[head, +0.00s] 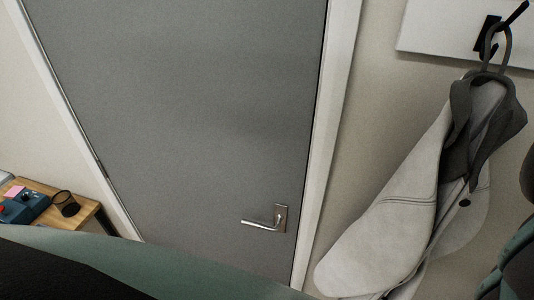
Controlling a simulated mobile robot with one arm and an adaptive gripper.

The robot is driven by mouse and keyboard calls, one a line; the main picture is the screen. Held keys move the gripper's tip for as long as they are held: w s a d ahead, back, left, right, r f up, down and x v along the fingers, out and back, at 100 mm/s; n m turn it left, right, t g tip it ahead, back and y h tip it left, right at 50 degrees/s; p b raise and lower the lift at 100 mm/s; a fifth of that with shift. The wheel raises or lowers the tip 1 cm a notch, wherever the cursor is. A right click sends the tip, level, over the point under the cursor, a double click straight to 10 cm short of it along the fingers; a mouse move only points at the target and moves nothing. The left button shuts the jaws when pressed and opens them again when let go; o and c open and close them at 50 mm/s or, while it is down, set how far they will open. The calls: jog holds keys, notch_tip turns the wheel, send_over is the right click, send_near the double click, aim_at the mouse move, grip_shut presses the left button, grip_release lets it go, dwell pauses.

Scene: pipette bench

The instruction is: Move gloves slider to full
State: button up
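No gloves slider that I can make out is in the head view. My gripper is not in view, so I cannot see whether it is open or shut. Dark and green parts of my own body cover the bottom edge and the right edge of the picture.
A grey door (190,110) with a metal handle (264,222) is closed in its white frame. A pale coat (395,225) hangs from a dark hook (489,35) at right. A wooden table (88,208) at lower left bears a blue device (28,207) and a black cup-like holder (66,204).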

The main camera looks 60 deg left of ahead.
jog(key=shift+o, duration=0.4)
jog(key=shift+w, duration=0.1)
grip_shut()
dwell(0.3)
